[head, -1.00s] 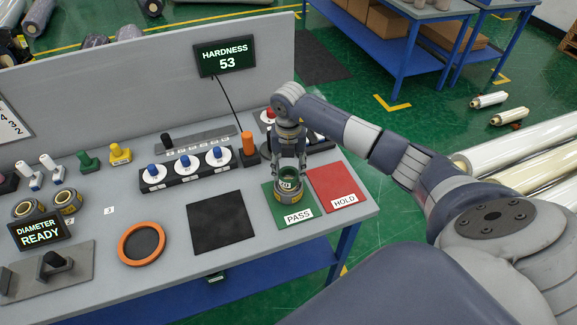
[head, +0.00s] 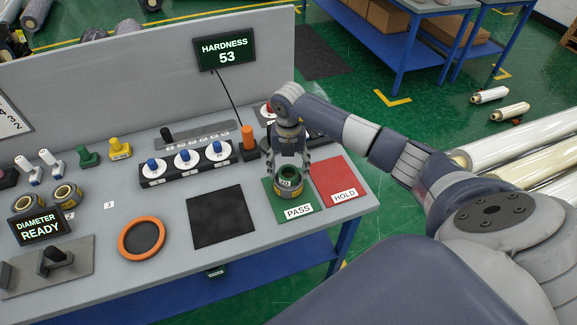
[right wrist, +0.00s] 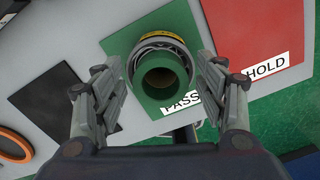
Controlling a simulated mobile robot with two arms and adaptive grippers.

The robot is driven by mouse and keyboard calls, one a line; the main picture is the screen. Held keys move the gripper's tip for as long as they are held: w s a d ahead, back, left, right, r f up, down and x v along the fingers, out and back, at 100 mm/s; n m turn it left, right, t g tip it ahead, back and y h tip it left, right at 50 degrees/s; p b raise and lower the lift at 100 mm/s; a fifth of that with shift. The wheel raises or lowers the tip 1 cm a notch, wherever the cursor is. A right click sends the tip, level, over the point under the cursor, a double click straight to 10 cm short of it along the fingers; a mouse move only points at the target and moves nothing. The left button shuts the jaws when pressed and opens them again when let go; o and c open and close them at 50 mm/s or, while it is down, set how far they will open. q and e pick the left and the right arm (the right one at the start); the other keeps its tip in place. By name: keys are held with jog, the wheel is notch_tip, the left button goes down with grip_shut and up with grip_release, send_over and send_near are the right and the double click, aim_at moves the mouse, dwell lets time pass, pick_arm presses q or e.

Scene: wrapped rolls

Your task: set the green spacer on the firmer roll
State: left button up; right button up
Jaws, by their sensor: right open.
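The green spacer (head: 289,174) sits upright on top of a roll (head: 292,190) with a yellow and dark band. That roll stands on the green PASS mat (head: 274,203). In the right wrist view the spacer (right wrist: 164,97) is a green ring with an open centre, and the roll (right wrist: 166,40) shows around and behind it. My right gripper (head: 289,163) is open, with its fingers on either side of the spacer. In the right wrist view visible gaps separate the fingers from the spacer. My left gripper is not in view.
A red HOLD mat (head: 334,176) is beside the PASS mat. A black mat (head: 222,217) and an orange ring (head: 125,228) lie to the left. More rolls (head: 66,194) stand near the diameter display (head: 40,229). The hardness display (head: 226,52) reads 53.

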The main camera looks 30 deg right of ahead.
jog(key=shift+r, duration=0.15)
notch_tip(320, 180, up, 13)
jog(key=b, duration=0.3)
dwell(0.5)
